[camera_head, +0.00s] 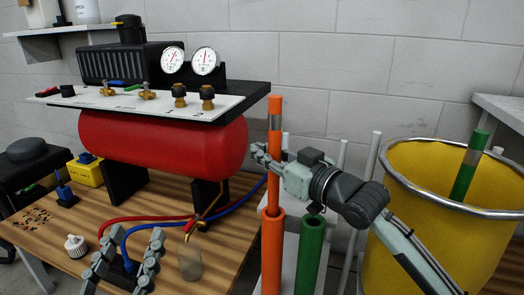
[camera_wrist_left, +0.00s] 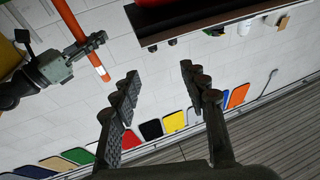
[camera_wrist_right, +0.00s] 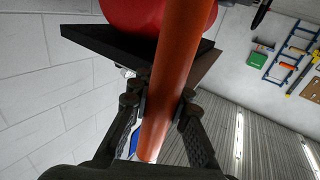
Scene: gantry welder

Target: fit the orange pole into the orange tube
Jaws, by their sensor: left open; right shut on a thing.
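The orange pole (camera_head: 275,108) has a grey band near its top and stands about upright. My right gripper (camera_head: 264,158) is shut on it below the band. The pole also shows in the left wrist view (camera_wrist_left: 80,33) and, very close, in the right wrist view (camera_wrist_right: 178,70). The wider orange tube (camera_head: 272,255) stands upright directly below. The pole's lower end meets the tube's mouth in the head view; how deep it sits inside is hidden. My left gripper (camera_head: 125,265) is open and empty over the front of the wooden table.
A green tube (camera_head: 309,255) stands just right of the orange tube. A yellow bin (camera_head: 428,180) with a green pole (camera_head: 467,168) is at the right. A red tank (camera_head: 160,142) with gauges and hoses stands left of the pole on the wooden table (camera_head: 60,232).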

